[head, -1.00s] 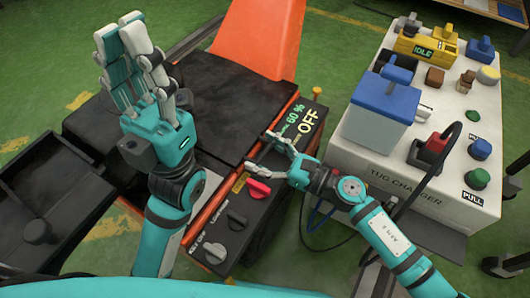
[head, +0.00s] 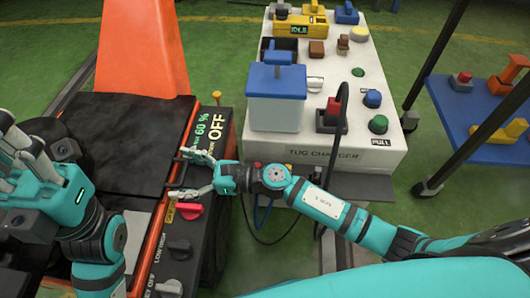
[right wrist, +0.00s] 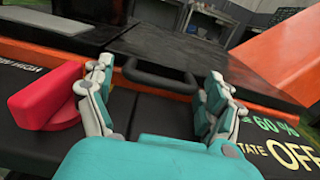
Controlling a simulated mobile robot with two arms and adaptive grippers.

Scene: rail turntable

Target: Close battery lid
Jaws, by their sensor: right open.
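The black battery lid (head: 140,140) lies on the orange-edged tug, roughly flat in the head view; I cannot tell whether it is fully seated. It also shows in the right wrist view (right wrist: 205,52), with a dark bar handle (right wrist: 160,76) on its near edge. My right gripper (head: 180,174) is at that edge, open, with its fingers on either side of the handle in the right wrist view (right wrist: 160,90). Contact is not clear. My left gripper (head: 22,135) is at the left edge of the head view, partly cut off.
A red knob (head: 189,210) is close beside my right gripper, with a grey knob (head: 180,249) nearer me. The display panel (head: 212,130) reads 60 % and OFF. The white tug charger (head: 340,155) stands to the right; a blue table (head: 480,140) is beyond it.

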